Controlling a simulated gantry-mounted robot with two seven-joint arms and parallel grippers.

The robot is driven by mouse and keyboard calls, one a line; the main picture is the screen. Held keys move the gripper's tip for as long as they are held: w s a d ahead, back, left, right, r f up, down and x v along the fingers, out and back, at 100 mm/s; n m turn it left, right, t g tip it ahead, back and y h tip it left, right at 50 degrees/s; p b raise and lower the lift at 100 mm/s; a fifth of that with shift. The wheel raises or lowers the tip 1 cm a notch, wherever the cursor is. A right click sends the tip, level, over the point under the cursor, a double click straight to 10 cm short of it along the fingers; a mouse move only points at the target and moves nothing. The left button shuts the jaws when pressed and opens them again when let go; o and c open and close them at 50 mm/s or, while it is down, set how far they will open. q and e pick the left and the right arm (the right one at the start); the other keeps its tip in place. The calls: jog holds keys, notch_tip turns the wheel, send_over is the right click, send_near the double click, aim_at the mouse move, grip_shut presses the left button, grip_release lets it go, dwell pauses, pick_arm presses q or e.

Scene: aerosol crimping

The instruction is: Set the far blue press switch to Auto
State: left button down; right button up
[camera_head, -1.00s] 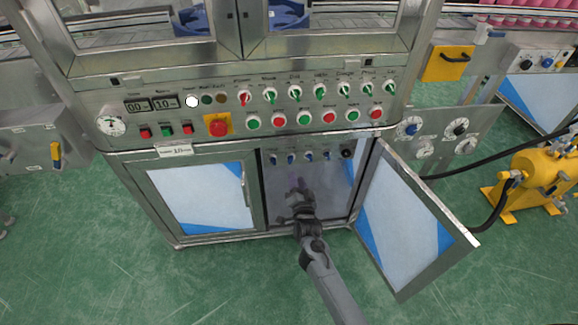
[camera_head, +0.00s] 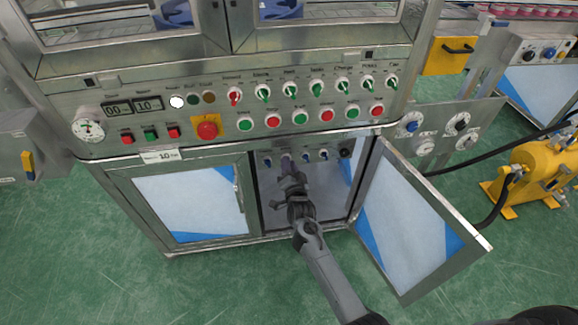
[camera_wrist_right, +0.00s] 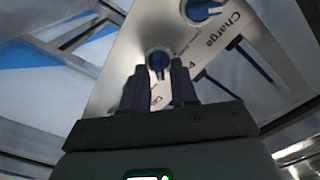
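A row of small blue switches (camera_head: 306,157) sits on the panel inside the open cabinet in the head view. My right gripper (camera_head: 286,162) reaches in from below, its tip at the left half of this row and hiding part of it. In the right wrist view, the fingers of the right gripper (camera_wrist_right: 158,80) are apart, one on each side below a blue switch (camera_wrist_right: 158,60). Contact cannot be told. A second blue switch (camera_wrist_right: 202,10) is beyond it, near the word "Charge". The near switch's label is partly hidden. My left gripper is out of view.
The right cabinet door (camera_head: 410,220) stands open beside my arm; the left door (camera_head: 195,205) is shut. Above is a control panel with several red and green buttons (camera_head: 300,118). A black knob (camera_head: 345,153) ends the blue row. A yellow machine (camera_head: 535,180) stands at right.

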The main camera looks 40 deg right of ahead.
grip_shut()
jog(key=shift+w+a+n+p, duration=0.1)
jog(key=shift+n+p, duration=1.5)
jog(key=shift+n, duration=1.4)
jog(key=shift+w+a+n+p, duration=0.15)
jog(key=shift+n+p, duration=1.4)
jog(key=shift+n, duration=1.45)
jog(key=shift+s+a+n+p, duration=0.1)
jog(key=shift+n+p, duration=1.5)
jog(key=shift+n, duration=1.4)
